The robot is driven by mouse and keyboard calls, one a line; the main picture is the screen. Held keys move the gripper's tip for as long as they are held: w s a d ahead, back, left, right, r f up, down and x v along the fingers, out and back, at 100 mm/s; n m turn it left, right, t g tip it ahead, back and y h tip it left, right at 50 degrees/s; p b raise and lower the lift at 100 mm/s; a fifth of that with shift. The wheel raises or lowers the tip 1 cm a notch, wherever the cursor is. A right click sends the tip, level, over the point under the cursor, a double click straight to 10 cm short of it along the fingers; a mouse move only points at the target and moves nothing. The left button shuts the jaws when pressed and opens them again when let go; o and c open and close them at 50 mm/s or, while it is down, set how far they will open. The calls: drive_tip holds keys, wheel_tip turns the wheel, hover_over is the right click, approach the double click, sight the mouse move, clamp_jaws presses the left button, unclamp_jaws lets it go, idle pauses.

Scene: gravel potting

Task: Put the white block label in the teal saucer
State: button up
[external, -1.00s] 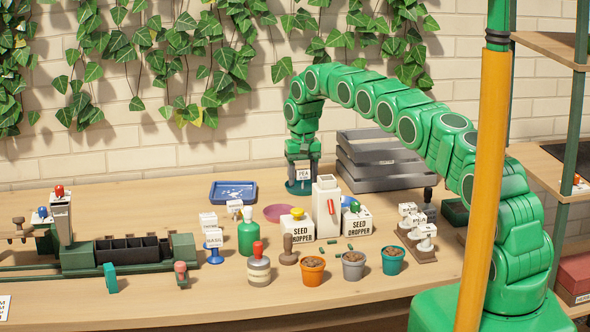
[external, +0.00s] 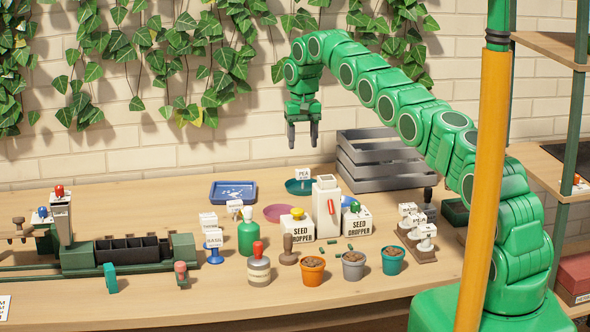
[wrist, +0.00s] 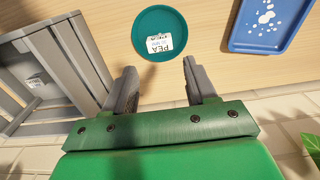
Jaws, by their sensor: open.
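The white block label (external: 303,174), marked PEA, rests in the teal saucer (external: 291,190) at the back of the table, behind the white seed dropper. In the wrist view the label (wrist: 159,43) lies inside the rim of the saucer (wrist: 142,25), toward its lower right part. My gripper (external: 303,146) is raised above the saucer, apart from the label. Its two fingers also show in the wrist view (wrist: 160,82), open with nothing between them.
A grey slatted crate (external: 385,172) stands right of the saucer. A blue tray (external: 233,191) and a pink saucer (external: 279,213) are to the left. Seed dropper boxes (external: 298,226), a green bottle (external: 248,238) and several small pots stand in front.

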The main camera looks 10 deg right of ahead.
drive_tip(key=shift+r, duration=0.55)
drive_tip(key=s+d+r, duration=0.9)
drive_tip(key=s, duration=0.3)
drive_tip(key=s+d+r, duration=0.8)
drive_tip(key=s+r, duration=0.1)
drive_tip(key=s, duration=0.3)
drive_tip(key=s+d+f, duration=0.1)
drive_tip(key=s+d, duration=0.1)
drive_tip(key=s, duration=1.1)
drive_tip(key=s+d+f+g, duration=0.1)
drive_tip(key=s+d+f, duration=0.1)
drive_tip(key=s, duration=1.1)
drive_tip(key=s+d+f, duration=0.2)
drive_tip(key=s+d, duration=0.1)
drive_tip(key=s, duration=1)
drive_tip(key=shift+s+d+g, duration=0.15)
drive_tip(key=shift+s+g, duration=0.25)
